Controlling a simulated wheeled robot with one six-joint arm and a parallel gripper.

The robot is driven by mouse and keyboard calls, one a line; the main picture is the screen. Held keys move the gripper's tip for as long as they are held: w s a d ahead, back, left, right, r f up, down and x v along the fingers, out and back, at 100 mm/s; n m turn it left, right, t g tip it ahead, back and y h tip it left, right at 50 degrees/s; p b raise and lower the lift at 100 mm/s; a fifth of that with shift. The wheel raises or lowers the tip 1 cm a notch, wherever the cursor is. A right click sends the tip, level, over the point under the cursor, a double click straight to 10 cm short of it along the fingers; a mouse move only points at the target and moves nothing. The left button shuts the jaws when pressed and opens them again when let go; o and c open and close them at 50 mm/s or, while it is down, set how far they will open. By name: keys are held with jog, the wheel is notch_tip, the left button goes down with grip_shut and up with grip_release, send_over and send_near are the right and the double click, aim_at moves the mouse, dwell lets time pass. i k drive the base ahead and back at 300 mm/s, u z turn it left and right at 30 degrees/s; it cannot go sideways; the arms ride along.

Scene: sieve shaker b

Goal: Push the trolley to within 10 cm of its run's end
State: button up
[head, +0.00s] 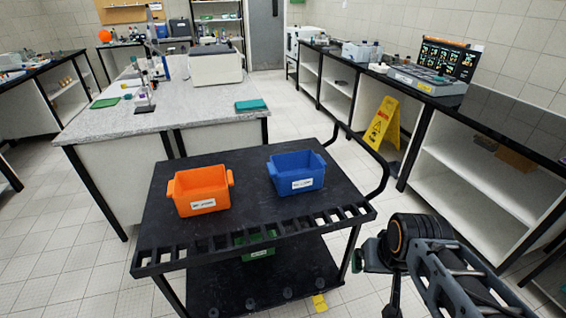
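The black trolley (240,206) stands in front of me, with a slotted near edge, a lower shelf (225,290) and a bent push handle (378,158) at its right side. An orange bin (202,192) and a blue bin (297,174) with white labels sit on its top. A green bin (258,246) shows partly behind the slotted edge on the lower shelf. My arm enters at the lower right. My gripper (365,258) appears near the trolley's front right corner; its fingers are mostly hidden, and I cannot tell whether it touches. The run's end is not marked visibly.
A grey-topped island bench (130,122) stands just behind and left of the trolley. A yellow wet-floor sign (382,124) stands by the right-hand counter (480,115). Tiled floor (292,108) is clear between island and counter. A small yellow patch (320,304) lies beside the trolley's lower shelf.

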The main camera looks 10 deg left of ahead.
aim_at(218, 285)
jog(key=z, duration=1.6)
jog(key=i, duration=2.3)
jog(key=u, duration=3.55)
jog(key=i, duration=0.5)
jog(key=u, duration=0.05)
